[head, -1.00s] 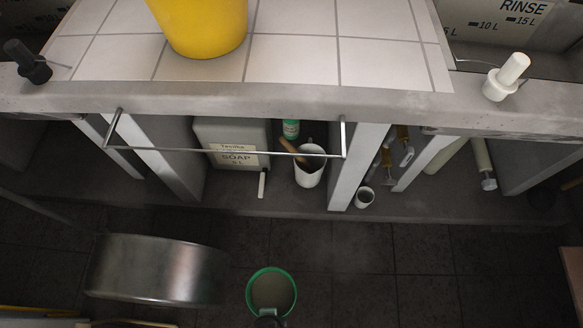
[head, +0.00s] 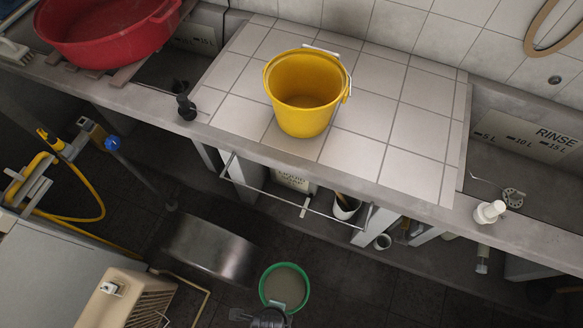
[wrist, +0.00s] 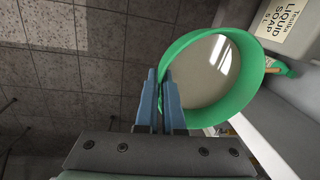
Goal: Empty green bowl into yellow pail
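The green bowl (head: 264,290) is at the bottom of the head view, above the dark floor and in front of the counter. It holds a murky grey-beige liquid and looks roughly level. My gripper (head: 272,313) is at its near edge. In the wrist view, the blue fingers (wrist: 161,92) are close together on the rim of the bowl (wrist: 250,80), with the bowl to their right. The yellow pail (head: 300,122) stands upright on the tiled counter top, beyond and above the bowl. Its handle hangs at its right side, and its inside looks empty.
The tiled counter (head: 405,110) is clear around the pail. A metal rail (head: 290,203) runs along its front. A red basin (head: 105,40) is at the back left. A steel drum (head: 208,248) stands left of the bowl. The rinse sink (head: 525,165) is at the right.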

